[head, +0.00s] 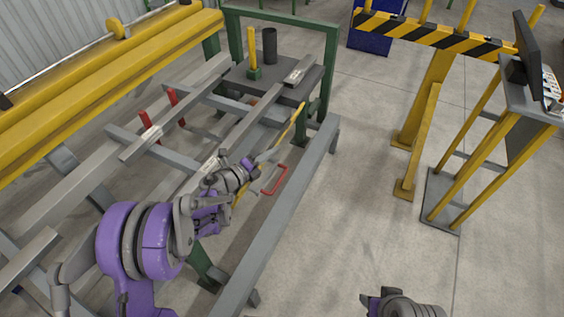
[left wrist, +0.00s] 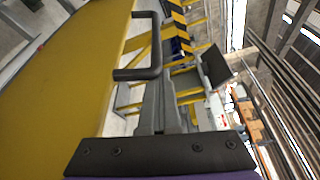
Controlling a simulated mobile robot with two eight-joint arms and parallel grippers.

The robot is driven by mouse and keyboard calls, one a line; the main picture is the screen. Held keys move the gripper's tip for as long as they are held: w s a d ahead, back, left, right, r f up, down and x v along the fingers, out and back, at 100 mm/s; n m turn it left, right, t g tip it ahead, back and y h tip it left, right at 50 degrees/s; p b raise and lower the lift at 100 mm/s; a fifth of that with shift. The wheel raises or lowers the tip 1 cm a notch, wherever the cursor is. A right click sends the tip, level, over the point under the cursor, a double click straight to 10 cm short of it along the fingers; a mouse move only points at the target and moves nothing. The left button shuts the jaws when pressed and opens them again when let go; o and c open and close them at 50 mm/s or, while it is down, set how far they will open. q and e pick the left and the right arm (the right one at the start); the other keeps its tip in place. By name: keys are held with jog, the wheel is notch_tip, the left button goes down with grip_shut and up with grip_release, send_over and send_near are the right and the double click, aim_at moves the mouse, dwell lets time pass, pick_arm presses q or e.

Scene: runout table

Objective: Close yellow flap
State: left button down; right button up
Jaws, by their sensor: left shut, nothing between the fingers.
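The yellow flap (head: 292,128) shows in the head view as a thin slanted yellow strip among the grey table bars, seen nearly edge-on. In the left wrist view the flap (left wrist: 65,85) is a broad yellow surface filling the left side. A dark U-shaped handle (left wrist: 156,45) stands out from its edge. My left gripper (head: 258,161) is beside the flap's near part, with its shut, empty fingers (left wrist: 158,95) near the handle in the wrist view. I cannot tell whether they touch. Part of my right arm's end (head: 400,305) shows at the bottom edge; its fingers are unclear.
A red U-shaped handle (head: 275,181) is just right of the left gripper, inside the long grey side rail (head: 290,205). A dark plate (head: 275,80) bears a black cylinder (head: 269,46). A yellow-framed console stand (head: 490,150) is at right. The floor between is clear.

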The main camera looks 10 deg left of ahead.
pick_arm(q)
jog(key=shift+w+a+r+n+t+h+b, duration=0.2)
jog(key=shift+w+a+r+n, duration=0.1)
jog(key=shift+a+n, duration=0.5)
jog(key=shift+w+a+r+n+t+h+b, duration=0.1)
jog(key=shift+w+a+r+n+t+b, duration=0.15)
jog(key=shift+a+n, duration=0.55)
jog(key=shift+w+a+r+n+t+h+b, duration=0.15)
jog(key=shift+w+a+n, duration=0.25)
jog(key=shift+a, duration=0.75)
jog(key=shift+a, duration=0.1)
